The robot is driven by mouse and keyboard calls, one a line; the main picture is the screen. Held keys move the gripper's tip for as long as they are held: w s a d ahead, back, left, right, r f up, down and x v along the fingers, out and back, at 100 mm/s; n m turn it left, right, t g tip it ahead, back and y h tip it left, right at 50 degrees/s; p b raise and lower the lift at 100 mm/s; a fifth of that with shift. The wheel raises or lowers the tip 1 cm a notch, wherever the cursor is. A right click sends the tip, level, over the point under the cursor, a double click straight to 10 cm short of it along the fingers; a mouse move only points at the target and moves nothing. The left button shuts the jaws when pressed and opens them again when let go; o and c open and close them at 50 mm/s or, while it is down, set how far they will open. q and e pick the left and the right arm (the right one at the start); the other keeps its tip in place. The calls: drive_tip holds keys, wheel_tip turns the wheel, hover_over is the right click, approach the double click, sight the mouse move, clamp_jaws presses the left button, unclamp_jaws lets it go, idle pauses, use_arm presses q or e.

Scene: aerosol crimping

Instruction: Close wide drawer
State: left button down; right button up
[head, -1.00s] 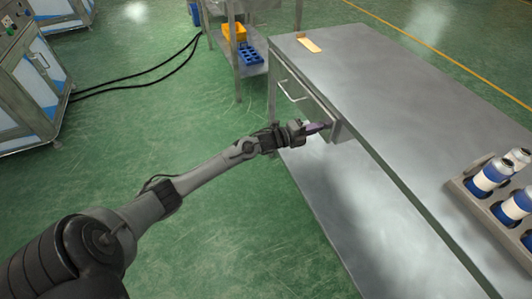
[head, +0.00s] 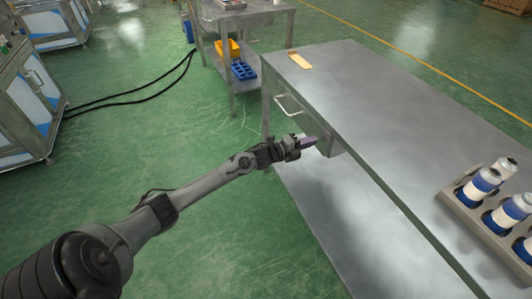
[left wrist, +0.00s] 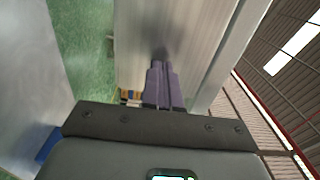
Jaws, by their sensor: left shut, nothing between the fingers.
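The wide drawer (head: 296,116) is a grey metal front with a pale bar handle (head: 288,107), under the left end of the steel table (head: 390,115). Its near end seems to stand out a little from under the table top; how far cannot be told. My left gripper (head: 311,141) is at the near end of the drawer front, to the right of the handle. Its purple fingers are shut and empty. In the left wrist view the fingertips (left wrist: 161,68) point at the plain metal face (left wrist: 150,30) and are close to it; contact is unclear. My right gripper is out of view.
A tray of blue-and-white cans (head: 490,190) stands on the table at the right. A tan flat piece (head: 300,61) lies near the far edge. A lower shelf (head: 330,215) runs under the table. Open green floor lies to the left.

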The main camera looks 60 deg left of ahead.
use_arm(q)
drive_tip(key=s+f+n+p, duration=0.1)
drive_tip(key=s+f+p, duration=0.15)
drive_tip(key=s, duration=0.55)
drive_tip(key=s+f+p, duration=0.1)
drive_tip(key=s+p, duration=0.3)
drive_tip(key=s, duration=0.4)
drive_tip(key=s+d+r+n+g+y+p, duration=0.15)
drive_tip(key=s+d+n, duration=0.25)
drive_tip(key=d, duration=0.6)
drive_tip(key=s+d+n+g+p, duration=0.25)
drive_tip(key=s+d, duration=0.25)
drive_tip(key=d, duration=0.5)
drive_tip(key=s+d+r+n+g+y+p, duration=0.1)
drive_tip(key=s+d+r+n+g, duration=0.15)
drive_tip(key=s+n+g, duration=0.4)
drive_tip(key=s+d+r+n+g+y+p, duration=0.1)
drive_tip(key=s+d+r+n+g, duration=0.2)
drive_tip(key=s, duration=0.6)
wheel_tip(320, 180, up, 38)
drive_tip(key=n+p, duration=0.1)
drive_tip(key=p, duration=3.7)
drive_tip(key=shift+a, duration=0.45)
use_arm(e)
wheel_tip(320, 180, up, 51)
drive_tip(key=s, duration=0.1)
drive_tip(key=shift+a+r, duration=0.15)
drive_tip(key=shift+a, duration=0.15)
